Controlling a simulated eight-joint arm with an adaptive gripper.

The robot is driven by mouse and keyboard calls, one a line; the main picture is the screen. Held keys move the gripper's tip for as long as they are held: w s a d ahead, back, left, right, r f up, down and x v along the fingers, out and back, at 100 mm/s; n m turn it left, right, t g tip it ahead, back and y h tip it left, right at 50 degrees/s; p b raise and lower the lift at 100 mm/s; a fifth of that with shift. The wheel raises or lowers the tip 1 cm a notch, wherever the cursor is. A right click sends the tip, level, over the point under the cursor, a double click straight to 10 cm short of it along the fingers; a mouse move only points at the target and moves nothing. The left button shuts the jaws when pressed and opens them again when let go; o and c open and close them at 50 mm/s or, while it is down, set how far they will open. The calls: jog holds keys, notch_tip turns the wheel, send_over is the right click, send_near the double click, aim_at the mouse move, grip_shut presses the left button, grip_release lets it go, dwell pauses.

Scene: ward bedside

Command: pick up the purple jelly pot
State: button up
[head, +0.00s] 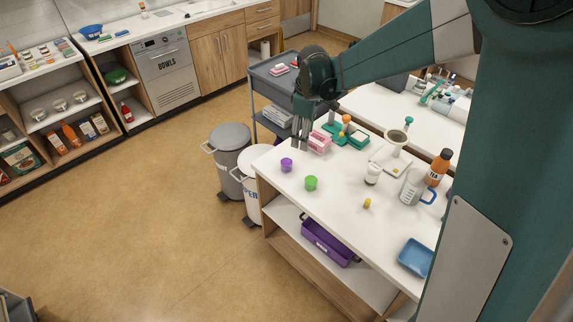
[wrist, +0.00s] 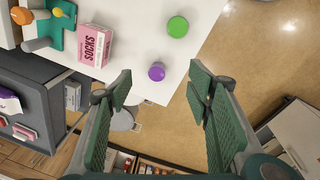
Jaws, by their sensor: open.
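The purple jelly pot (head: 286,165) stands upright on the white bedside top near its far-left corner. It also shows in the wrist view (wrist: 157,72), beyond my fingertips and a little left of the middle of the gap. A green pot (head: 311,183) stands beside it, apart, and shows in the wrist view (wrist: 177,27). My gripper (head: 300,143) is above the table's far end, near the pink socks box and above the purple pot. Its two fingers are spread wide in the wrist view (wrist: 160,88), with nothing between them.
The pink socks box (wrist: 95,45) stands close by. A green stand (head: 350,135) is behind it. A white cup (head: 372,174), jug (head: 413,187), brown bottle (head: 440,167) and blue tray (head: 416,257) stand farther right. Bins (head: 232,145) stand beyond the table edge.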

aim_at(287, 160)
jog(key=w+a+f+n, duration=0.1)
jog(key=w+a+f, duration=0.1)
jog(key=f, duration=0.2)
jog(key=w+a+f+n+g, duration=0.1)
jog(key=w+a+f, duration=0.1)
jog(key=f, duration=0.2)
jog(key=w+a+f+n, duration=0.1)
jog(key=w+a+f, duration=0.1)
jog(key=f, duration=0.2)
jog(key=shift+a+f+g, duration=0.1)
jog(key=shift+f+g, duration=0.2)
jog(key=shift+f, duration=0.05)
jog(key=shift+f+b, duration=0.35)
jog(key=shift+f, duration=0.95)
jog(key=shift+w+a+f, duration=0.1)
jog(key=shift+f, duration=2.5)
jog(key=c, duration=0.9)
jog(key=shift+r, duration=0.15)
